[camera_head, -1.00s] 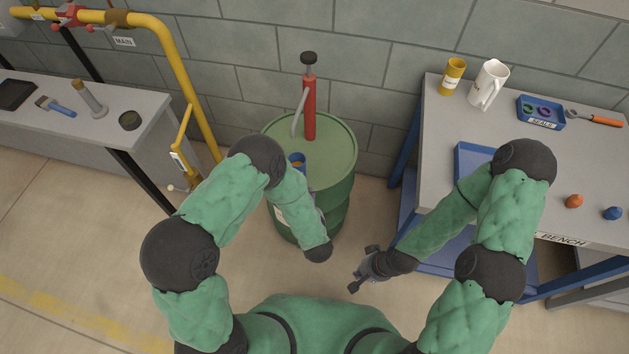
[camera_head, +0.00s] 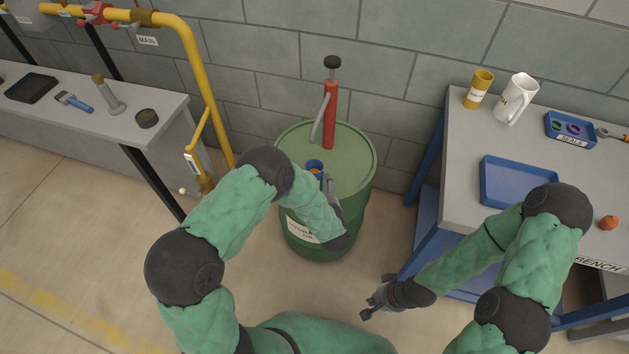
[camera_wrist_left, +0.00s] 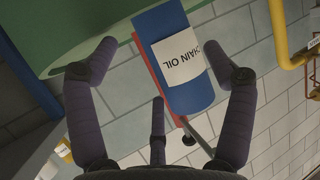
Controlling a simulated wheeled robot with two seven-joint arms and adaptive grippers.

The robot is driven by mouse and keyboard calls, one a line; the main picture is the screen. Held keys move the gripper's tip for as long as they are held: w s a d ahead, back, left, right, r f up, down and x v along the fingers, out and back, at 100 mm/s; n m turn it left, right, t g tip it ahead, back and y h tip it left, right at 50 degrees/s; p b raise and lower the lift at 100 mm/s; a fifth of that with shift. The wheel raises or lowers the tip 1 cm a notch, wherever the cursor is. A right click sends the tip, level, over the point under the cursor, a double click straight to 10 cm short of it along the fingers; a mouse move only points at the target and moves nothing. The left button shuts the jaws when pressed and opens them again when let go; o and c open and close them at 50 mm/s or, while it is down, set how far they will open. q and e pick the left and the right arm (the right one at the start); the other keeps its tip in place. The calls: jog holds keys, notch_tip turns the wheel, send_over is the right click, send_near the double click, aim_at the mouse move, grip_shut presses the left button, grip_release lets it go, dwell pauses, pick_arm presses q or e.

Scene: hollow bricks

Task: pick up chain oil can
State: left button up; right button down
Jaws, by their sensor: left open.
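The chain oil can (camera_head: 314,166) is a small blue can standing on the green drum (camera_head: 350,150), near its front left edge. In the left wrist view the can (camera_wrist_left: 184,88) shows a white label reading "CHAIN OIL". My left gripper (camera_head: 329,184) is beside the can in the head view, partly hidden by my own forearm. In the wrist view its fingers are spread to either side of the can, with no clear grip on it. My right gripper (camera_head: 376,297) is empty and looks open, low between the drum and the bench.
A red hand pump (camera_head: 329,115) stands on the drum behind the can. A yellow pipe (camera_head: 200,80) runs down at the left. The workbench (camera_head: 455,150) at the right holds a blue tray (camera_head: 515,183), a yellow can (camera_head: 478,90) and a white jug (camera_head: 515,98).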

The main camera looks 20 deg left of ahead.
pick_arm(q)
jog(key=shift+w+a, duration=0.2)
jog(key=shift+w, duration=0.3)
jog(key=b+x, duration=0.2)
jog(key=x, duration=0.2)
jog(key=shift+w+a+r, duration=0.1)
jog(key=shift+w+r, duration=0.05)
jog(key=shift+w, duration=0.05)
jog(key=shift+r, duration=0.1)
jog(key=c, duration=1.2)
jog(key=shift+c, duration=0.2)
